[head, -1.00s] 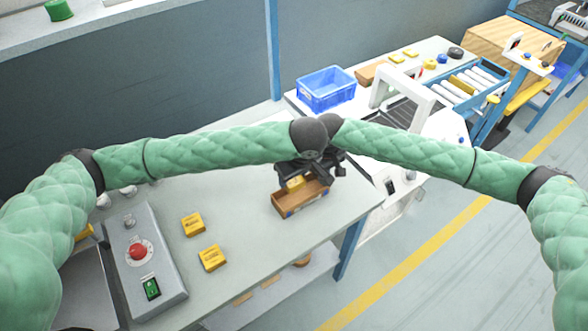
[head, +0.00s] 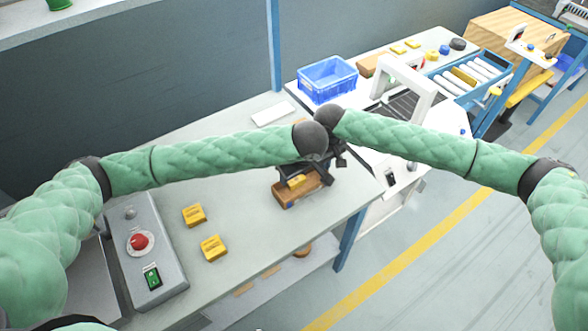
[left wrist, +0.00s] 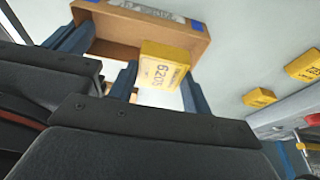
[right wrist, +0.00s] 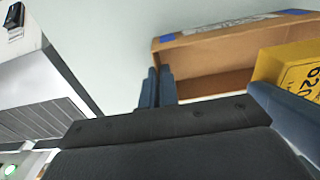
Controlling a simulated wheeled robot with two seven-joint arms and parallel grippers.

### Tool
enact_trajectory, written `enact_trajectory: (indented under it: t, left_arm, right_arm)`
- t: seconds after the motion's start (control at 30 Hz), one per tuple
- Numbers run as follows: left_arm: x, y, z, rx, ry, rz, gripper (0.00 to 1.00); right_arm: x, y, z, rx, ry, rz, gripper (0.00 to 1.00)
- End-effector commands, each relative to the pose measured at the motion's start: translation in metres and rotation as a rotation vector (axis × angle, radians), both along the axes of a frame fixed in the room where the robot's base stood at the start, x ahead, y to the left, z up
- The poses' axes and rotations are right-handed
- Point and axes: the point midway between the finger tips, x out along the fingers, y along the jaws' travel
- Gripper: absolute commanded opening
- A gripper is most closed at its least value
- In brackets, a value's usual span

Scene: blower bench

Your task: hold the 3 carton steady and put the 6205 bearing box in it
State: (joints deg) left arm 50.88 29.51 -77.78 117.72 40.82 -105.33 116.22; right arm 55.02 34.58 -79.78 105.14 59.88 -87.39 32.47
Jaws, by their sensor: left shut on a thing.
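The 3 carton (head: 284,197) is an open brown box on the bench, partly hidden under my grippers. It also shows in the left wrist view (left wrist: 118,22) and the right wrist view (right wrist: 208,38), with a white label and blue marks. My left gripper (left wrist: 162,92) is shut on the yellow 6205 bearing box (left wrist: 160,66), held at the carton's open top; how deep it sits is unclear. The box also shows in the right wrist view (right wrist: 290,68). My right gripper (right wrist: 159,88) has its fingers close together at the carton's end wall and appears shut on it.
Two yellow boxes (head: 194,215) (head: 213,248) lie on the bench left of the carton. A grey control box (head: 146,258) with a red button stands further left. A blue bin (head: 327,79) stands behind. The bench's front edge is close to the carton.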

Motion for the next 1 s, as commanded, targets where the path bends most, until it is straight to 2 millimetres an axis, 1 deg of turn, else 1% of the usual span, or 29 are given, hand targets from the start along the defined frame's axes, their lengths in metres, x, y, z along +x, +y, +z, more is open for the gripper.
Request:
enact_trajectory:
  t: [0.6, 0.8, 1.0]
  left_arm:
    - [0.000, 0.000, -0.034, 0.000, 0.001, 0.000, 0.18]
    - [0.000, 0.000, -0.039, 0.000, 0.000, 0.000, 0.18]
    - [0.000, 0.000, -0.041, 0.001, -0.001, 0.000, 0.18]
  right_arm:
    - [0.000, 0.000, 0.000, 0.000, 0.000, 0.000, 0.00]
    - [0.000, 0.000, 0.000, 0.000, 0.000, 0.000, 0.00]
    - [0.000, 0.000, 0.000, 0.000, 0.000, 0.000, 0.00]
